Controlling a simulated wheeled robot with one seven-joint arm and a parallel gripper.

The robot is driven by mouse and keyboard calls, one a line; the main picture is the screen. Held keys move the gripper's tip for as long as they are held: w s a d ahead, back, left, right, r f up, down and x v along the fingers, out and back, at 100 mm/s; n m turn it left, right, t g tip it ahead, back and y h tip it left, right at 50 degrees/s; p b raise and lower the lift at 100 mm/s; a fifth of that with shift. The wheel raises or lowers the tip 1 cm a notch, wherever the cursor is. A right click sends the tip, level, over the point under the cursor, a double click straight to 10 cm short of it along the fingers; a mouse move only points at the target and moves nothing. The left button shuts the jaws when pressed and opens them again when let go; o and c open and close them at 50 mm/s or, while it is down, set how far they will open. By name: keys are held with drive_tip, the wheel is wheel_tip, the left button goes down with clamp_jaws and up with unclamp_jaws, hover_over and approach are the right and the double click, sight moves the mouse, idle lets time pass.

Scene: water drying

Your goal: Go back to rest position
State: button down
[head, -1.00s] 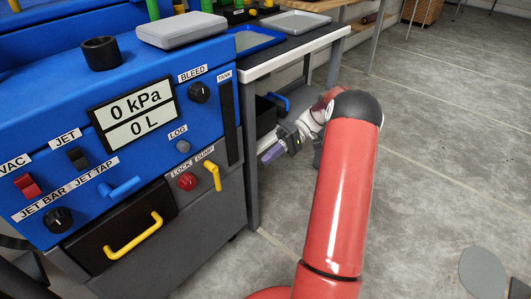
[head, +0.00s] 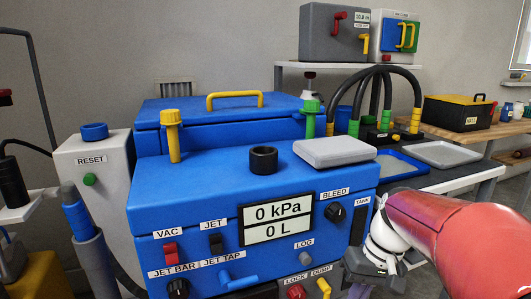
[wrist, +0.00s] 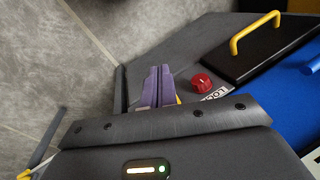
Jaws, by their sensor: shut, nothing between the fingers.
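My gripper (wrist: 157,74) shows its two purple fingers side by side and touching in the wrist view, with nothing between them. In that view the fingers are close to the grey lower front of the blue machine, left of the red LOCK knob (wrist: 202,83). In the head view my red arm enters from the right and bends down to the dark hand in front of the machine's right end. The fingertips are not clear there.
The blue machine (head: 200,195) fills the middle of the head view. Its black drawer (wrist: 245,60) has a yellow handle. A side bench holds a grey tray (head: 448,153), a blue tray (head: 400,167) and black hoses. Grey floor (wrist: 55,50) is clear at left in the wrist view.

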drive_tip(key=s+a+r+t+h, duration=0.1)
drive_tip(key=s+t, duration=0.2)
drive_tip(key=s, duration=0.2)
drive_tip(key=s+a+r+t+h, duration=0.1)
drive_tip(key=s+r+t+h, duration=0.1)
drive_tip(key=s, duration=0.4)
drive_tip(key=shift+s+a+m+t+p, duration=0.25)
drive_tip(key=shift+m+t+p, duration=0.15)
drive_tip(key=shift+t, duration=0.2)
